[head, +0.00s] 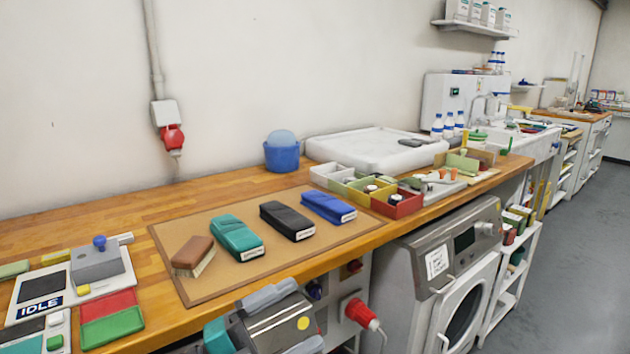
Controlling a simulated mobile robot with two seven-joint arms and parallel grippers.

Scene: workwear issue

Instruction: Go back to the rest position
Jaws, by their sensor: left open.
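My left gripper (305,315) is at the bottom of the head view, in front of the bench edge and below the brown mat (233,278). Its two grey fingers are apart, and I see nothing held between them. A metallic part with a yellow dot shows between the fingers. My right gripper is not in view. On the mat lie a brown brush (193,256), a teal folded item (237,237), a black one (287,221) and a blue one (328,207), side by side and clear of the gripper.
The wooden bench (100,222) runs along the wall. A panel reading IDLE (40,304) and red and green pads (111,326) are at left. A blue tub (282,155), white tray (372,146) and small bins (397,203) stand behind. A red plug (360,312) and washing machine (450,265) are below.

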